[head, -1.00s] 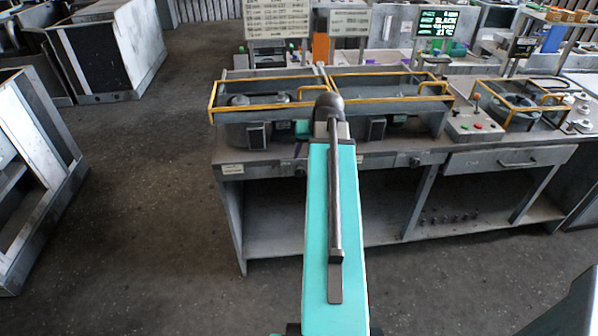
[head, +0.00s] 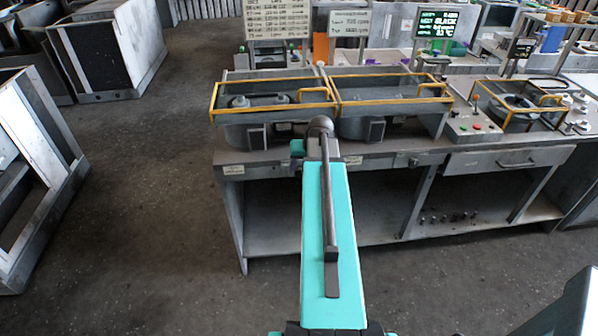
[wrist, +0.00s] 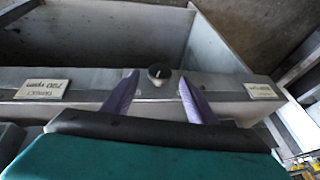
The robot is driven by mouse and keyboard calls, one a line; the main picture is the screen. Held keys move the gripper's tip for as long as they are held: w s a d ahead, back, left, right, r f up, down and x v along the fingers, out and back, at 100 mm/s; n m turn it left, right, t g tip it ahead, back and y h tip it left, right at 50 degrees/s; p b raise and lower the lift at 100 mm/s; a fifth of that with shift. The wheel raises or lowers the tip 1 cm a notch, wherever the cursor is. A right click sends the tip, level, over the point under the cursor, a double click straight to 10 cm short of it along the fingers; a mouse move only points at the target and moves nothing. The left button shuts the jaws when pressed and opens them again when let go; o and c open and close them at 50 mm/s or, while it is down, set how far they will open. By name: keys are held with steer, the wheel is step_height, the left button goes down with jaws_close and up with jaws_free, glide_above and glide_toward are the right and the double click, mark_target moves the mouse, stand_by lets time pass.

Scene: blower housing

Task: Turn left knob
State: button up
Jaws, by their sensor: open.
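In the wrist view a round black knob (wrist: 159,72) with a pale pointer mark is on the grey front rail of the bench. My gripper (wrist: 159,80) has its two purple fingers apart, one on each side of the knob, with a visible gap on both sides. Neither finger appears to touch it. In the head view my arm hides this knob and the gripper's fingers. Another knob (head: 413,161) shows farther right on the same bench front.
The grey bench (head: 380,150) carries two blower housings under yellow-framed guards (head: 275,106). Labels flank the knob in the wrist view: a left label (wrist: 42,89) and a right label (wrist: 261,91). A drawer (head: 508,160) is at right.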

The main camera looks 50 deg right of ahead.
mark_target(300, 172)
steer(key=shift+p+x, duration=0.4)
steer(key=shift+x, duration=1.4)
steer(key=c, duration=1.1)
steer(key=shift+o, duration=0.2)
steer(key=shift+a+f, duration=0.1)
steer(key=shift+a, duration=0.25)
steer(key=shift+d, duration=0.25)
